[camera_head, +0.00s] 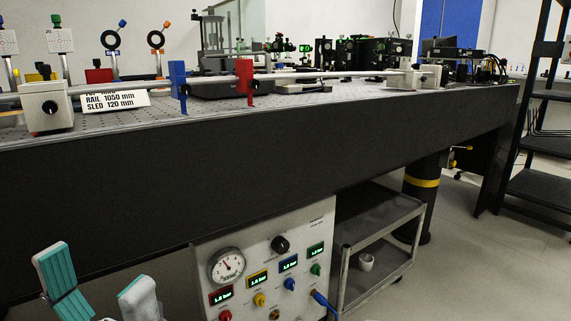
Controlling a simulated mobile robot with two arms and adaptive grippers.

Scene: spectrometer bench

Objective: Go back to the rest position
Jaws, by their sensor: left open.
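My left gripper (98,285) shows at the bottom left, in front of the dark side of the optical bench (200,165). Its two fingers have teal pads and stand apart, with nothing between them. It is below the bench top and left of the gauge panel (262,240), apart from both as far as I can tell. The rest of the left arm is out of the picture. My right gripper is not in view.
A rail (320,75) with a blue clamp (178,83) and a red clamp (245,80) runs along the bench's near edge. Dark shelves (540,190) stand at right. Floor (470,270) there is clear.

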